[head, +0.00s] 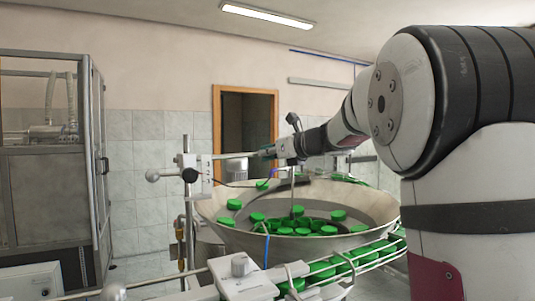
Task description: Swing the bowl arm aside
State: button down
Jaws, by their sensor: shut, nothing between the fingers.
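The bowl arm (236,155) is a thin metal bar in the head view. It runs from a clamp block on the post at the left out over the rim of the steel bowl (220,206). A thin rod hangs down from near its right end into the bowl, among several green caps (297,211). My gripper (284,148) is at the right end of this bar, at the far side of the bowl. It is shut and seems to hold nothing. It is small and dark here, and I cannot tell whether it touches the bar.
A rail (355,259) with green caps runs along the bowl's near side. The clamp post (188,215) with a ball knob (153,175) stands left of the bowl. A framed cabinet (45,190) stands at the far left. My arm covers the right side.

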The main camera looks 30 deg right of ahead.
jog(key=w+a+n+g+y, duration=0.1)
jog(key=w+a+n+y, duration=0.2)
jog(key=w, duration=0.5)
jog(key=shift+w+g+y, duration=0.3)
jog(key=shift+w+y, duration=0.1)
jog(key=shift+y, duration=0.1)
jog(key=shift+s+a, duration=0.1)
